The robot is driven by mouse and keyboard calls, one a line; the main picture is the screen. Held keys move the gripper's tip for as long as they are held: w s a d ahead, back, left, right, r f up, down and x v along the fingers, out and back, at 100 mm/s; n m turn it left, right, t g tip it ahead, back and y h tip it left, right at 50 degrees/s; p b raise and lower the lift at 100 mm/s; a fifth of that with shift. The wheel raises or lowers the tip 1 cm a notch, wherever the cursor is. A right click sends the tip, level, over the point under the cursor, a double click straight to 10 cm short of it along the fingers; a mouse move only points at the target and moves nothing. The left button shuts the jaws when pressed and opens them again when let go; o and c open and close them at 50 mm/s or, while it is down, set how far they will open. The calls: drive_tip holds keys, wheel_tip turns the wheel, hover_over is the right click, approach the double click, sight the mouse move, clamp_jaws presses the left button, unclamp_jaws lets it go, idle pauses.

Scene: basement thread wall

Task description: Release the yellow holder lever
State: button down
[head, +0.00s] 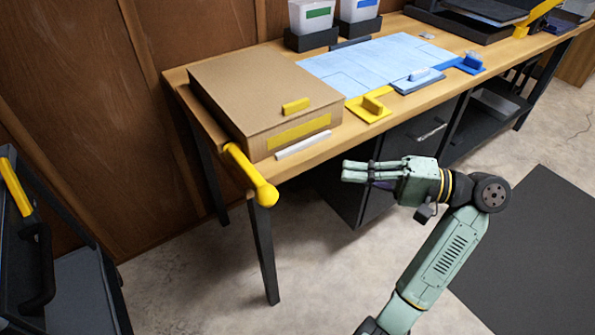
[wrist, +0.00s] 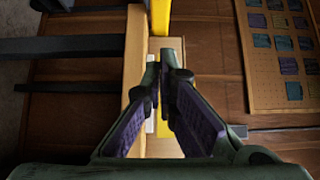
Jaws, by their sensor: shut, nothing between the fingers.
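A yellow lever (head: 252,176) with a round knob runs along the left end of the wooden bench, its knob at the front corner. My gripper (head: 346,171) is shut and empty, to the right of the knob and in front of the bench edge, with its fingers pointing left toward it. A clear gap shows between fingertips and knob. In the wrist view, the fingertips (wrist: 160,64) are close together, and a yellow bar (wrist: 161,16) lies beyond them, probably the lever. What the lever holds cannot be told.
A cardboard box (head: 255,90) with yellow labels sits on the bench beside the lever, a white strip (head: 303,145) before it. A yellow block holder (head: 370,107) and blue sheet (head: 375,62) lie rightward. A dark cart (head: 60,270) stands at left. Floor before the bench is clear.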

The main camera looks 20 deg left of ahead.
drive_tip(key=p, duration=0.2)
approach(247, 170)
drive_tip(key=w+f, duration=0.2)
drive_tip(key=w, duration=0.2)
drive_tip(key=s+a, duration=0.2)
drive_tip(key=a, duration=0.1)
drive_tip(key=shift+s+r+p, duration=0.1)
drive_tip(key=shift+r+p, duration=0.05)
drive_tip(key=shift+p, duration=0.2)
drive_tip(key=shift+s+a, duration=0.35)
drive_tip(key=shift+s, duration=0.05)
drive_tip(key=shift+s+a, duration=0.15)
